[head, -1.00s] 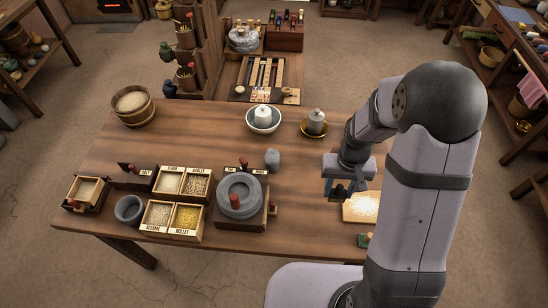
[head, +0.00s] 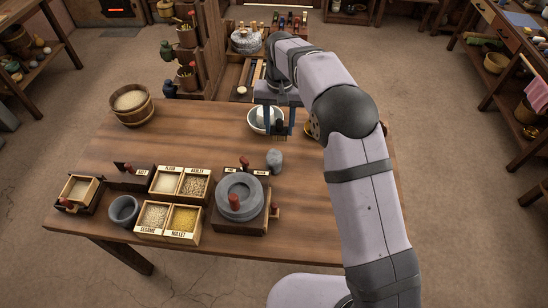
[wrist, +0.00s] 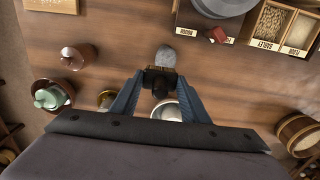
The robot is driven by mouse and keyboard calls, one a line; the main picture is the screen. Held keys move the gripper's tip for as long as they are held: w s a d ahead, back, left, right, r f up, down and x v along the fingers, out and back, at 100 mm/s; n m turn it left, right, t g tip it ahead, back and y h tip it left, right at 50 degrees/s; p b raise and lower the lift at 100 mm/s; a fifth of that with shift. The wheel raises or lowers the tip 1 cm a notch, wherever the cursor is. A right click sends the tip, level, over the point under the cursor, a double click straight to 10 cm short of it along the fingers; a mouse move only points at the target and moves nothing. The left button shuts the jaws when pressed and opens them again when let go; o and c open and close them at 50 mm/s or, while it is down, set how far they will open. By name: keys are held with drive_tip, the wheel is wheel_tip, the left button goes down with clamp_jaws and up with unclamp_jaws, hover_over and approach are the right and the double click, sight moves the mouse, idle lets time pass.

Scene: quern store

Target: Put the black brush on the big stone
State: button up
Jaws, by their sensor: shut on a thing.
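The black brush (head: 279,130) hangs below my gripper (head: 280,122), held between its two fingers. In the wrist view the brush (wrist: 160,83) shows as a dark block between the fingertips. The gripper is above the table near the white bowl (head: 258,114), which is partly covered by it. A large round grey stone (head: 239,193) with a red handle sits on a wooden base at the table's front; another round grey stone (head: 245,41) rests on the stand behind the table. I cannot tell which is the big stone. The brush is apart from both.
A small grey stone (head: 273,160) stands beside the quern. Grain boxes (head: 168,222), a grey cup (head: 124,210) and a wooden bucket (head: 131,106) are to the left. My arm hides the table's right side in the head view. The table's left middle is clear.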

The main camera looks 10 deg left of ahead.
sight(274, 129)
drive_tip(key=shift+a+r, duration=0.3)
drive_tip(key=shift+a, duration=0.5)
drive_tip(key=shift+f+p, duration=1.2)
drive_tip(key=shift+f, duration=3.8)
drive_tip(key=shift+f, duration=0.15)
drive_tip(key=o, duration=1)
wheel_tip(274, 129, up, 12)
drive_tip(key=b, duration=0.3)
drive_tip(key=shift+r, duration=0.2)
drive_tip(key=shift+d, duration=0.15)
